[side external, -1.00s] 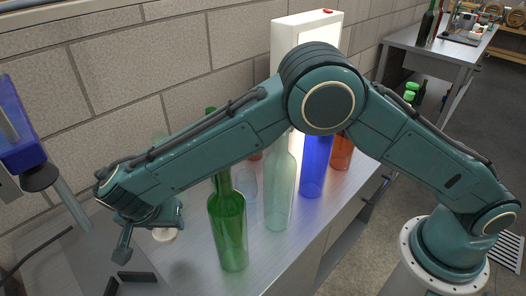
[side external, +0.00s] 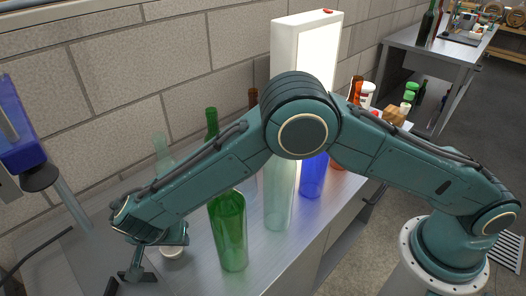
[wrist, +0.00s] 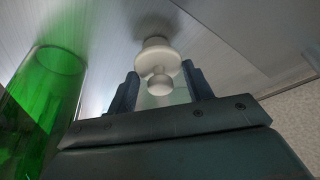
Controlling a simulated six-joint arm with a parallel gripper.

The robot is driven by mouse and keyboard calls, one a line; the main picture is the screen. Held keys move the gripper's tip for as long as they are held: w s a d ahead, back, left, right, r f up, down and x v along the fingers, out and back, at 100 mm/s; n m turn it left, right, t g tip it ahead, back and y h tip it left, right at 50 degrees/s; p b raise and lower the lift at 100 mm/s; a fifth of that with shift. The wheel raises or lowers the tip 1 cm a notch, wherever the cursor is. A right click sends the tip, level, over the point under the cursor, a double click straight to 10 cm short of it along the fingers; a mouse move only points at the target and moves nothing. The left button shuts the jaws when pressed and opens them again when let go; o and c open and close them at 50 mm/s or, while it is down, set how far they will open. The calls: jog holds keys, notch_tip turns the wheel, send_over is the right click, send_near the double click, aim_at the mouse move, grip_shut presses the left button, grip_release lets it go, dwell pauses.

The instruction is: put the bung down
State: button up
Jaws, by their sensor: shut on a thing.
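The bung (wrist: 158,62) is white, with a round knob and a wider flange, and sits between the two dark fingers of my gripper (wrist: 163,82) in the wrist view. My gripper is shut on it. A soft shadow lies on the bench beyond the bung in the wrist view. I cannot tell whether the bung touches the bench.
A green bottle (side external: 230,235) stands close to the right of my gripper; it also shows at the left of the wrist view (wrist: 42,110). A clear bottle (side external: 278,205) and a blue bottle (side external: 313,178) stand farther right. A blue device (side external: 22,140) is at the left.

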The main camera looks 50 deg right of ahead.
jog(key=shift+f, duration=0.1)
jog(key=o, duration=1)
jog(key=v, duration=1.2)
